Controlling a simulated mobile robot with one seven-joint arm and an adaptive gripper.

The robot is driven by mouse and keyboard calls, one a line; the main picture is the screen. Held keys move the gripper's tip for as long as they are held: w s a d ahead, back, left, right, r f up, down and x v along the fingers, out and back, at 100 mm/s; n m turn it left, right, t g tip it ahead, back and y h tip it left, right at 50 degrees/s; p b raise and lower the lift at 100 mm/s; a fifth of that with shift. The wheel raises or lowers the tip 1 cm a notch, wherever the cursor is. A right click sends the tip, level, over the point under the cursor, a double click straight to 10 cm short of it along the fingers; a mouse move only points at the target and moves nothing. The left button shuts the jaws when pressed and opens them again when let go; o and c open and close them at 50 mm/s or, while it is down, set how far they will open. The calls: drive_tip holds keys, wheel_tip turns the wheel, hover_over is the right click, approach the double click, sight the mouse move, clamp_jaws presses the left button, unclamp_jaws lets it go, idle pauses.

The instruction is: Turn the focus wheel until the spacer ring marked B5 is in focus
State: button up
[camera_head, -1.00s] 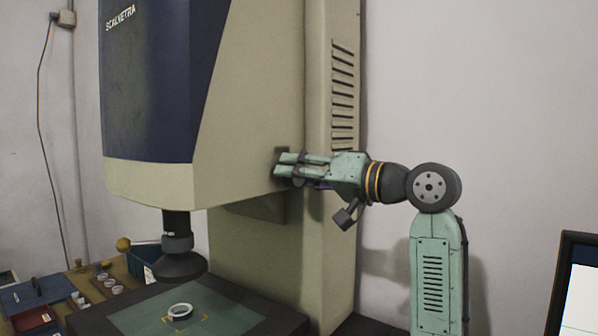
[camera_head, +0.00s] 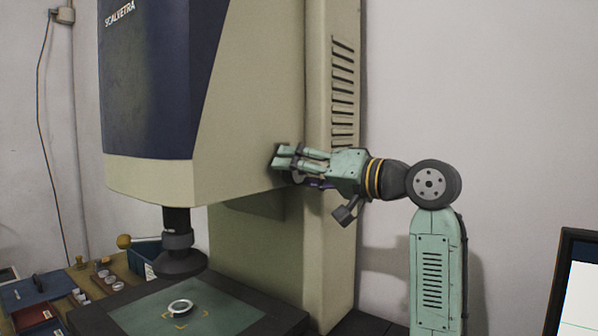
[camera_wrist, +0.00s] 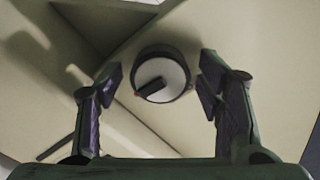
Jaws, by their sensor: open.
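The focus wheel (camera_wrist: 175,82) is round, with a dark rim, a pale face and a dark bar across it; it sits on the beige machine side in the wrist view. My gripper (camera_wrist: 158,78) is open, with one finger on each side of the wheel and visible gaps between. In the head view my gripper (camera_head: 285,160) reaches to the machine's side and hides most of the wheel. A pale ring (camera_head: 181,307) lies on the stage (camera_head: 225,313) below the lens (camera_head: 179,250). No B5 marking is readable.
The tall machine column (camera_head: 325,240) stands beside my gripper. A screen (camera_head: 582,295) is cut off at the right edge, its picture mostly blank. A wooden bench (camera_head: 95,292) at lower left holds small rings, trays and a blue bin (camera_head: 143,258).

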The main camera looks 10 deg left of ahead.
drive_tip(key=v, duration=1.2)
drive_tip(key=shift+f, duration=0.1)
idle(1.0)
